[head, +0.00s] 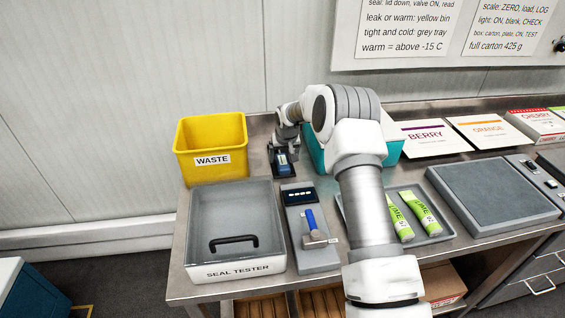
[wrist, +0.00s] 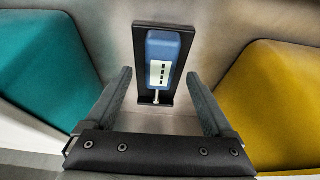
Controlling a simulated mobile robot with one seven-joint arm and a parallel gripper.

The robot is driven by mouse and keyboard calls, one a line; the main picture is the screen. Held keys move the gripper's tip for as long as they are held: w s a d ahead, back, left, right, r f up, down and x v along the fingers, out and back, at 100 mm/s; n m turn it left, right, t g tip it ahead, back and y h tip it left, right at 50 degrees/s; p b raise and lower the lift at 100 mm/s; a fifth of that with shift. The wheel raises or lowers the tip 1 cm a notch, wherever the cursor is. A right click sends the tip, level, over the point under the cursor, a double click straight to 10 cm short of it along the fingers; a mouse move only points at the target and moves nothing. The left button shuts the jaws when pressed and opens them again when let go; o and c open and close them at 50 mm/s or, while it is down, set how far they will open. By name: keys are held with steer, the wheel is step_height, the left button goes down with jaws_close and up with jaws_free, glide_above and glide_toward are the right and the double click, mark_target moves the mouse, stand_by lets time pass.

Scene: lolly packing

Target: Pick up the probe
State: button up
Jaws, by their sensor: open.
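The probe (head: 281,159) is a small blue device in a black holder (head: 291,171) on the bench, between the yellow bin and the teal box. In the wrist view the probe (wrist: 164,48) shows a white display with dark marks and a thin metal tip pointing toward me. It lies along the black holder (wrist: 141,60). My gripper (head: 284,148) is over the holder in the head view. In the wrist view my gripper (wrist: 160,76) is open, with one finger on each side of the probe's line. The fingers look apart from the probe, and nothing is held.
The yellow waste bin (head: 210,134) stands close on the left, and the teal box (head: 394,153) close on the right. In front are the seal tester (head: 237,269), a grey unit with a blue-handled valve (head: 314,225), and a grey tray (head: 435,239) with green lollies. Free bench is narrow here.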

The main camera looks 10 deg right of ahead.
mark_target(281, 160)
steer(key=shift+x, duration=1.1)
steer(key=shift+f+b, duration=0.2)
steer(key=shift+b, duration=0.25)
jaws_close()
